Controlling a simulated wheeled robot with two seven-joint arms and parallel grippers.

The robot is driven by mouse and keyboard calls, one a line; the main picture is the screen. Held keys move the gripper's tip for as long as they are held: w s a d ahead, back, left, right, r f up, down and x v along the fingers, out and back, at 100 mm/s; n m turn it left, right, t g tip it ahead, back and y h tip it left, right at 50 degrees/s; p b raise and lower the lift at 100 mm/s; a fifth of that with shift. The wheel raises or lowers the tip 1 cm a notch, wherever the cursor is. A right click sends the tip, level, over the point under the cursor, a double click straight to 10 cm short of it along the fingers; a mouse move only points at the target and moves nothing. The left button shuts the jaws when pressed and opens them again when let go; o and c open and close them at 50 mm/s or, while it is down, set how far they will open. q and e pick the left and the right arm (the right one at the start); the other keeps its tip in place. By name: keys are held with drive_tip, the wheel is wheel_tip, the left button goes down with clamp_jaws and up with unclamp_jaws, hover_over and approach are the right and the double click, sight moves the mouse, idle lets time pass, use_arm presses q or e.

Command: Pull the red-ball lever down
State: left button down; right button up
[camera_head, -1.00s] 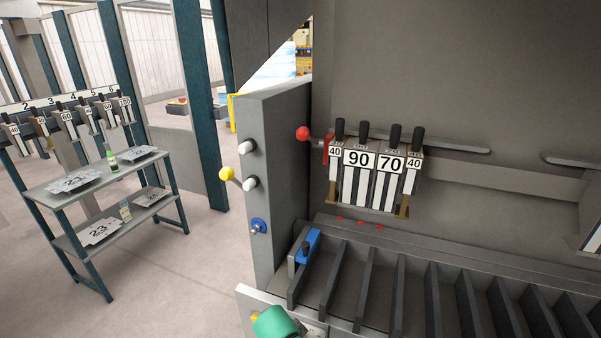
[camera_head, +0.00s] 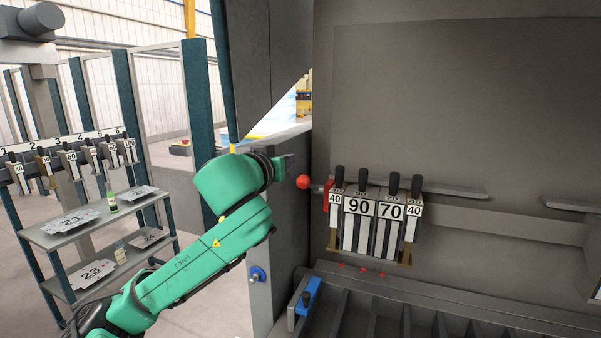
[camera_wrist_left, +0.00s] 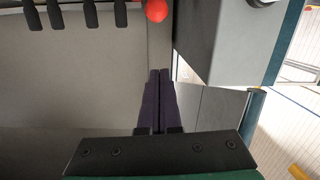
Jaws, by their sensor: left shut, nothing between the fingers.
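The red-ball lever's ball (camera_head: 303,182) shows at the inner side of the machine's left post, just left of the tool blocks. It also shows at the top of the left wrist view (camera_wrist_left: 157,10). My left arm comes in from the left, and my left gripper (camera_head: 287,157) is beside the post, up and left of the ball. In the left wrist view the left gripper's dark fingers (camera_wrist_left: 160,74) are shut together with nothing between them. Their tips are apart from the ball. My right gripper is in neither view.
Tool blocks marked 40, 90, 70 and 40 (camera_head: 375,222) hang right of the lever. The grey post (camera_head: 290,230) stands close to my arm. A blue clamp (camera_head: 308,296) sits on the slotted bed. A shelf cart (camera_head: 70,240) stands at left.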

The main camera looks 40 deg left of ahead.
use_arm(q)
drive_tip(key=p, duration=0.8)
hover_over(301, 178)
drive_tip(key=w+a, duration=0.1)
drive_tip(key=shift+w+f, duration=0.1)
drive_tip(key=shift+f, duration=0.2)
drive_tip(key=f, duration=0.3)
drive_tip(key=shift+s+d+f, duration=0.1)
drive_tip(key=shift+s+d, duration=0.15)
drive_tip(key=shift+d, duration=0.05)
drive_tip(key=shift+s+d+f, duration=0.15)
drive_tip(key=shift+s+f, duration=0.3)
drive_tip(key=shift+f, duration=0.15)
drive_tip(key=shift+w, duration=0.1)
drive_tip(key=shift+f, duration=0.1)
